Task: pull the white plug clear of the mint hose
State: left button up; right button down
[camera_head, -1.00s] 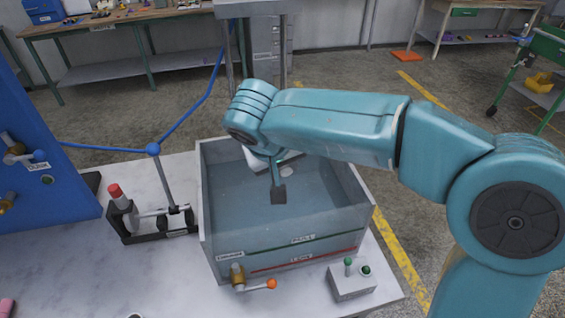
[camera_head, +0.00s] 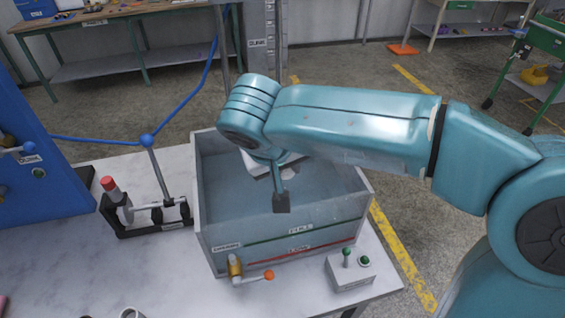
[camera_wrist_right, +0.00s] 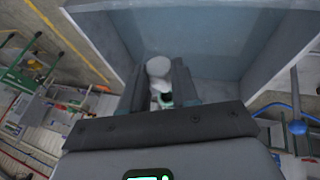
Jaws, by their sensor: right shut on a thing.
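My right gripper (camera_head: 281,203) hangs fingers-down over the grey open-topped tank (camera_head: 284,238), in front of its inside. In the right wrist view its two dark fingers (camera_wrist_right: 161,80) close on a white rounded piece, which looks like the white plug (camera_wrist_right: 158,66). Its rounded end shows between the fingertips. A small mint-green patch (camera_wrist_right: 167,103) shows deeper between the fingers; I cannot tell whether it is the mint hose or whether it touches the plug. In the head view the fingers and wrist hide the held piece. My left gripper is out of view.
A brass valve with an orange-tipped lever (camera_head: 250,274) sticks out at the tank's front. A switch box (camera_head: 351,272) stands at its right. A black stand with a red-topped cylinder (camera_head: 150,212) is at the left, beside a blue panel (camera_head: 35,190). A blue hose (camera_head: 185,113) runs behind.

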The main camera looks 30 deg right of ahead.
jog(key=shift+s+a, duration=0.1)
jog(key=shift+s, duration=0.25)
jog(key=shift+s+r, duration=0.1)
jog(key=s+r, duration=0.1)
jog(key=s+r+p, duration=0.1)
jog(key=shift+s+a+r, duration=0.35)
jog(key=shift+s+r, duration=0.05)
dwell(0.5)
jog(key=shift+w+a+f, duration=0.1)
jog(key=shift+f, duration=0.05)
